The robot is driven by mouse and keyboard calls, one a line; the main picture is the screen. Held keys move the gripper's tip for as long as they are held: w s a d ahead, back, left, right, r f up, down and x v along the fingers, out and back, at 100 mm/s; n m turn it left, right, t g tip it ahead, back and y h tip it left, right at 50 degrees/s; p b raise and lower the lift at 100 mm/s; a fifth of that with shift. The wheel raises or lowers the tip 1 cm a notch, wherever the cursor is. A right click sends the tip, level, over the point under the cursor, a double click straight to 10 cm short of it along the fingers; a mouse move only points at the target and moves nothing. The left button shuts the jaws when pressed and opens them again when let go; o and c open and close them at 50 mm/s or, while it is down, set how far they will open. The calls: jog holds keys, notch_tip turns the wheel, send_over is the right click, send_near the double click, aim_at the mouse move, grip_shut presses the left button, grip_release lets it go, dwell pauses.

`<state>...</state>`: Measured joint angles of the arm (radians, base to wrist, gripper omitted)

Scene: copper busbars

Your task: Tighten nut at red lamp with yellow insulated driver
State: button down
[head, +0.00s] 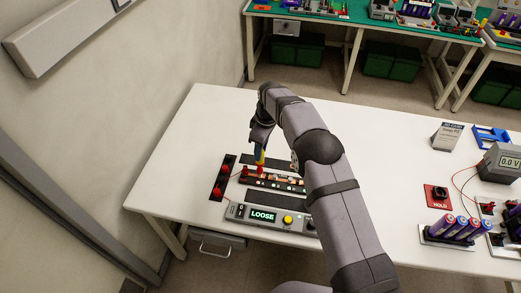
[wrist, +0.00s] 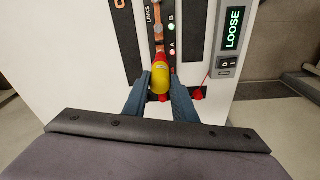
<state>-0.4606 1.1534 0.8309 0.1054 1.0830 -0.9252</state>
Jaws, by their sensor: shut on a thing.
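My gripper (head: 262,136) points down over the left end of the copper busbar strip (head: 275,181). It is shut on the yellow insulated driver (head: 260,158), which stands roughly upright. In the wrist view the driver's yellow and red handle (wrist: 160,80) sits between the two fingers, and its tip is hidden. The copper bar (wrist: 158,30) runs up beyond it. A red lamp (wrist: 172,50) marked A glows beside the bar, close to the driver, with a green one (wrist: 170,28) marked B farther along. The nut is hidden. The control box display (head: 263,215) reads LOOSE.
A black panel with red parts (head: 222,178) lies left of the strip. The box's yellow button (head: 288,219) is in front. At right stand a red HOLD plate (head: 438,197), several purple cells (head: 455,228) and a meter (head: 503,162). The table's left back area (head: 210,115) is clear.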

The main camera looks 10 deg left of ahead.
jog(key=n, duration=0.4)
jog(key=shift+w+g, duration=0.1)
jog(key=shift+g, duration=0.2)
jog(key=n, duration=0.5)
jog(key=shift+g, duration=0.3)
jog(key=shift+f, duration=0.1)
jog(key=shift+f+b, duration=0.7)
jog(key=shift+f, duration=0.2)
jog(key=shift+r, duration=0.1)
